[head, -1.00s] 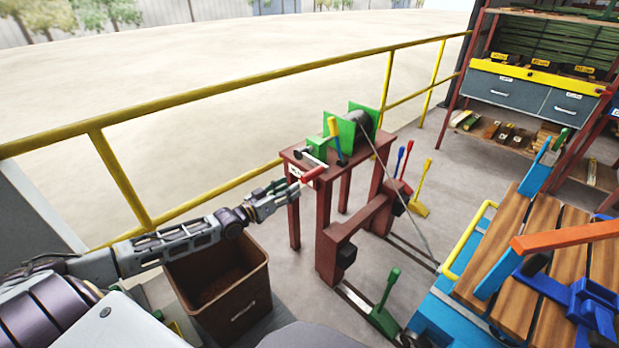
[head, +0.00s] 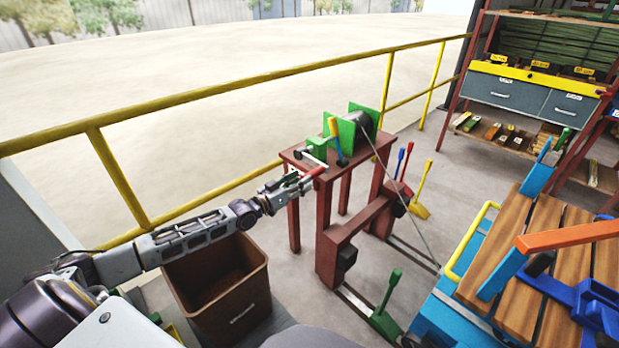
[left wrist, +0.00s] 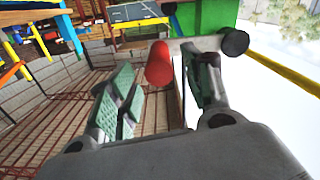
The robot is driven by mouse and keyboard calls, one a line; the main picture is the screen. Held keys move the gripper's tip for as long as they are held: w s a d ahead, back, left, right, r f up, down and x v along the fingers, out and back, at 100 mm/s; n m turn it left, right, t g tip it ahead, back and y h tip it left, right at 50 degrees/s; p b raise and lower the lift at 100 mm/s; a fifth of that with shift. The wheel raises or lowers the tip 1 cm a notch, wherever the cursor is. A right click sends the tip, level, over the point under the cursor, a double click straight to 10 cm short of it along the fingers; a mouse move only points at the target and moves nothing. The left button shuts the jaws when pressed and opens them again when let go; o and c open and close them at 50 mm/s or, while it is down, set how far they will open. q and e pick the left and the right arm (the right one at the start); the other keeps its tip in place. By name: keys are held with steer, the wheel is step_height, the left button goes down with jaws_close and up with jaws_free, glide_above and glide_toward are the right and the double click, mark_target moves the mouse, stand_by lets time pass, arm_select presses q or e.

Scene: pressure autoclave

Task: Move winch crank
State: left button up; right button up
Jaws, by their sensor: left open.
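The winch (head: 343,139) has a green frame and a dark drum and stands on a dark red table. Its crank has a grey arm (head: 309,156) with a red handle (head: 313,171) over the table's near left edge. My left gripper (head: 300,181) is open just left of this handle. In the left wrist view the red handle (left wrist: 159,64) shows between the spread fingers of my left gripper (left wrist: 166,82), near their tips. No grip on it shows. The grey crank arm (left wrist: 205,43) runs behind the right finger. My right gripper is out of view.
The red table (head: 297,154) holds the winch; a cable runs down from it to the right. A yellow railing (head: 200,95) passes behind. A brown bin (head: 213,285) stands below my left arm. Coloured levers (head: 421,185) stand right of the table.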

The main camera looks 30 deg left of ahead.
arm_select(q)
steer(key=shift+w+d, duration=0.25)
steer(key=shift+w, duration=0.45)
steer(key=shift+w+d+b, duration=0.15)
steer(key=shift+w+b, duration=0.15)
steer(key=shift+w, duration=0.15)
steer(key=shift+w+d, duration=0.1)
steer(key=shift+w, duration=0.1)
steer(key=shift+b+x, duration=0.3)
steer(key=shift+x, duration=0.55)
steer(key=shift+w+d, duration=0.1)
steer(key=shift+w, duration=0.15)
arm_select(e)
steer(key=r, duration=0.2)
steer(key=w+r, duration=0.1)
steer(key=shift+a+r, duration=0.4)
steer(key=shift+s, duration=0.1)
arm_select(q)
steer(key=shift+c, duration=0.6)
jaws_close()
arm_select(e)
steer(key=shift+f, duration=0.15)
